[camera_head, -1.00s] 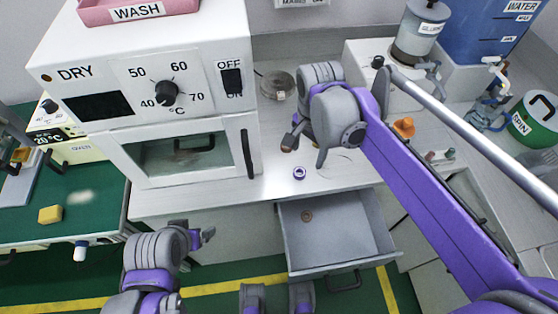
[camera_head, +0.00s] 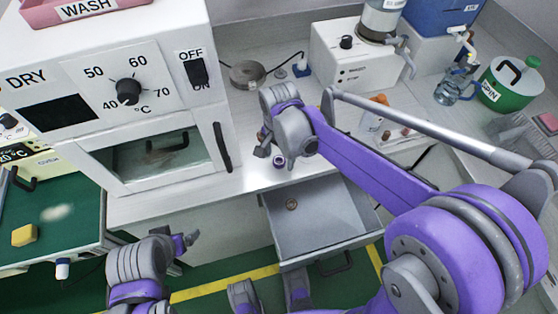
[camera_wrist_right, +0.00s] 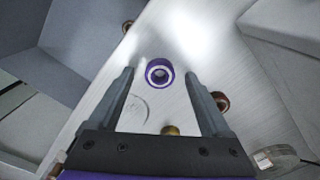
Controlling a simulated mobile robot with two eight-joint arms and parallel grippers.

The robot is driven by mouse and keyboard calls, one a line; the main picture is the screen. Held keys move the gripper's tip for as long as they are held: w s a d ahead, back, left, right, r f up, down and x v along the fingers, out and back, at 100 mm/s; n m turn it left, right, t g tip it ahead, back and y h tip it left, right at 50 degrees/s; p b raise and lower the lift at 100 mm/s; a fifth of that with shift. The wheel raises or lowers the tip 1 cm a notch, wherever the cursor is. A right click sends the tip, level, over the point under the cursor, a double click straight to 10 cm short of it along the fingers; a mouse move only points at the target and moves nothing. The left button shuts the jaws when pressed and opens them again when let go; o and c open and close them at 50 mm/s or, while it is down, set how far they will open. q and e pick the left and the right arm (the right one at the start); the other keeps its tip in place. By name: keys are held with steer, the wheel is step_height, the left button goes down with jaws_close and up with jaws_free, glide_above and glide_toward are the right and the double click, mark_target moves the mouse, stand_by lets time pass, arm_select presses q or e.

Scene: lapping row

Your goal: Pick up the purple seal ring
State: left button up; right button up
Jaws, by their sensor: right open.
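The purple seal ring (camera_head: 279,163) lies on the white counter near its front edge, above the open drawer. In the right wrist view the ring (camera_wrist_right: 170,77) shows a pale inner band and sits between the fingertips, with clear gaps on both sides. My right gripper (camera_head: 273,152) is open and empty, its fingers pointing down at the ring. In the head view a finger partly hides the ring. My left gripper (camera_head: 189,241) hangs low at the left in front of the counter, away from the ring; its opening is unclear.
The grey drawer (camera_head: 330,223) stands open below, with a brown ring (camera_head: 291,204) inside. A brass piece (camera_wrist_right: 171,130) and a dark red-brown ring (camera_wrist_right: 221,101) lie near my right fingers.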

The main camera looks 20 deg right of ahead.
steer(key=shift+f, duration=0.1)
jaws_close()
stand_by(0.4)
